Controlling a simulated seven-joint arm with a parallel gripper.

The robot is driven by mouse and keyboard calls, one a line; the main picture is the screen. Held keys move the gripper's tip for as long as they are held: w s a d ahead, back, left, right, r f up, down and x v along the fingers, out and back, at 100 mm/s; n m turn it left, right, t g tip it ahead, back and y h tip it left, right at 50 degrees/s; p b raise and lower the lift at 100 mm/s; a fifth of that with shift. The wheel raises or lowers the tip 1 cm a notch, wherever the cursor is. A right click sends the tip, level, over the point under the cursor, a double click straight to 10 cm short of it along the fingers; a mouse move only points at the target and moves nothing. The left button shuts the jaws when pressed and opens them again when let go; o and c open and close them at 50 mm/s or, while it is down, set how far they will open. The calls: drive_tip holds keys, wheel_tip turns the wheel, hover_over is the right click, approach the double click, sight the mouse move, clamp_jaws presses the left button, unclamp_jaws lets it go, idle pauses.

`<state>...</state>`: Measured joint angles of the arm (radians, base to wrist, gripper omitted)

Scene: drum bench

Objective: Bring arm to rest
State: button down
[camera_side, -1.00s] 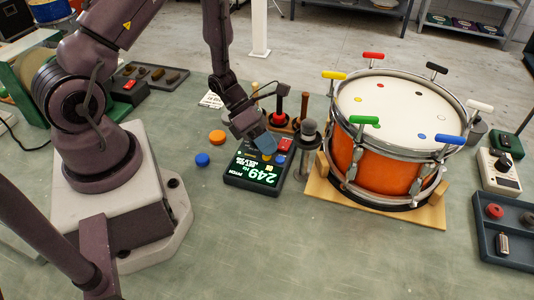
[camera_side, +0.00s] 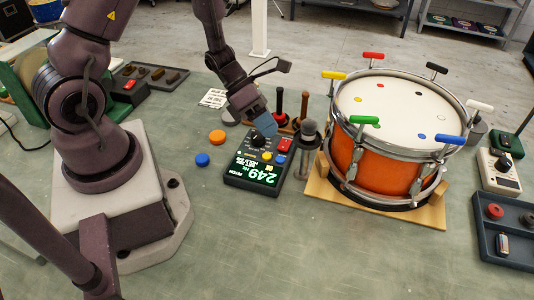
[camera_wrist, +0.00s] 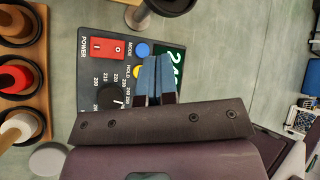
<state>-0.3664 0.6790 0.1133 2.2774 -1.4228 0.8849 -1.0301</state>
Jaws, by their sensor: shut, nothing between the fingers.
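My gripper (camera_side: 266,126) is shut and empty, with blue fingertips held just above the far side of the dark pitch meter (camera_side: 230,178). The meter's lit display reads 249 in the side view. In the wrist view the shut fingers (camera_wrist: 152,82) cover part of the meter face (camera_wrist: 88,72). The red power switch (camera_wrist: 107,48), the blue mode button, the yellow hold button and the black dial show beside them. I cannot tell from these views how large the gap between fingertips and meter is.
An orange drum (camera_side: 360,160) with coloured T-handles stands on a wooden base to the right. A microphone-like post (camera_side: 307,140) and a rack of handled tools (camera_side: 281,120) stand close by the gripper. Orange (camera_side: 217,137) and blue (camera_side: 202,160) discs lie left.

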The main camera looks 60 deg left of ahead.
drive_tip(key=shift+r, duration=0.75)
drive_tip(key=shift+m, duration=0.3)
drive_tip(key=shift+s+d+f+m+g, duration=0.1)
drive_tip(key=shift+s+m+g, duration=0.2)
drive_tip(key=shift+m, duration=0.3)
drive_tip(key=s+d+r+m+t+y, duration=0.1)
drive_tip(key=s+r+m+y, duration=0.3)
drive_tip(key=r+m, duration=0.8)
drive_tip(key=s+d+r+m+t+y, duration=0.1)
drive_tip(key=s+r+m+y, duration=0.3)
drive_tip(key=s+r+m, duration=0.3)
wheel_tip(320, 180, up, 5)
drive_tip(key=m, duration=1.1)
drive_tip(key=shift+s+m, duration=0.15)
drive_tip(key=shift+m, duration=0.15)
